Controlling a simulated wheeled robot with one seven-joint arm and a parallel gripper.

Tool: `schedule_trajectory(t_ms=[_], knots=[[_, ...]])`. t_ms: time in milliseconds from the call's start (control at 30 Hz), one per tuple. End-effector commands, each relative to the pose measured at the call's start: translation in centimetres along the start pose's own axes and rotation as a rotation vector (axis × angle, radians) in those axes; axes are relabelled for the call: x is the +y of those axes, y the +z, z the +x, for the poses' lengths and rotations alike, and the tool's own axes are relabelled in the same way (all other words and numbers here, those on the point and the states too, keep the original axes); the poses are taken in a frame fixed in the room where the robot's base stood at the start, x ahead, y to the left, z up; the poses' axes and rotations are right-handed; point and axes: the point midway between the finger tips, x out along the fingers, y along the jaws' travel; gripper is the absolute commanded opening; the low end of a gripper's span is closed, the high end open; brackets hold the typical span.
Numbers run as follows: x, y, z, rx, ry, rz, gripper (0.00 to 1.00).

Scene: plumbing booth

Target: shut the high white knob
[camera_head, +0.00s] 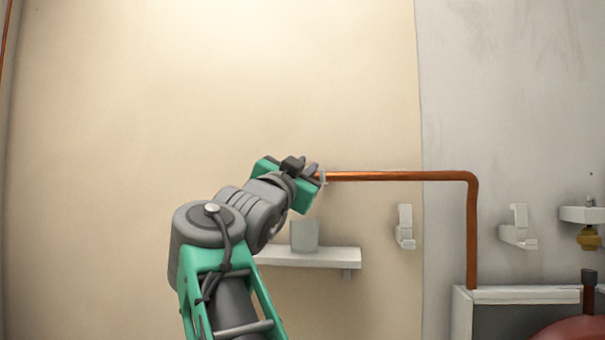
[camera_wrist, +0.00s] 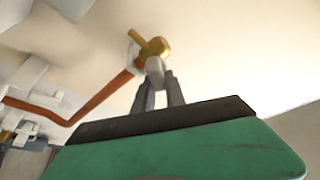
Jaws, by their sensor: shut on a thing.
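The high white knob (camera_wrist: 155,67) shows in the wrist view as a small pale cylinder on a brass valve (camera_wrist: 154,47). The valve sits at the end of a copper pipe (camera_wrist: 100,96). My gripper (camera_wrist: 158,80) has its two grey fingers closed on the knob, one on each side. In the head view my gripper (camera_head: 314,173) is at the left end of the copper pipe (camera_head: 400,176), high on the wall. There the gripper hides the knob and most of the valve.
White wall hooks (camera_head: 404,228) (camera_head: 517,228) are to the right. A brass fitting (camera_head: 590,238) and a red rounded thing (camera_head: 572,330) are at the far right. The wall at upper left is bare.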

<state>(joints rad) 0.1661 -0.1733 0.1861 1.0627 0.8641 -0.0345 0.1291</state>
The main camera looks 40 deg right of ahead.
Motion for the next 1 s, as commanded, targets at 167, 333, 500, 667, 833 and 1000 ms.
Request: schedule_trajectory(t_ms=[167,333,500,667,833,1000], knots=[[0.2,0.1,0.0,-0.002,0.064,0.153,0.00],[0.5,0.1,0.0,-0.002,0.126,0.302,0.00],[0.7,0.1,0.0,-0.002,0.189,0.450,0.00],[0.9,0.2,0.0,-0.002,0.247,0.591,0.00],[1.2,0.4,-0.1,-0.001,0.306,0.731,0.00],[1.4,0.5,-0.2,-0.001,0.354,0.849,0.00]])
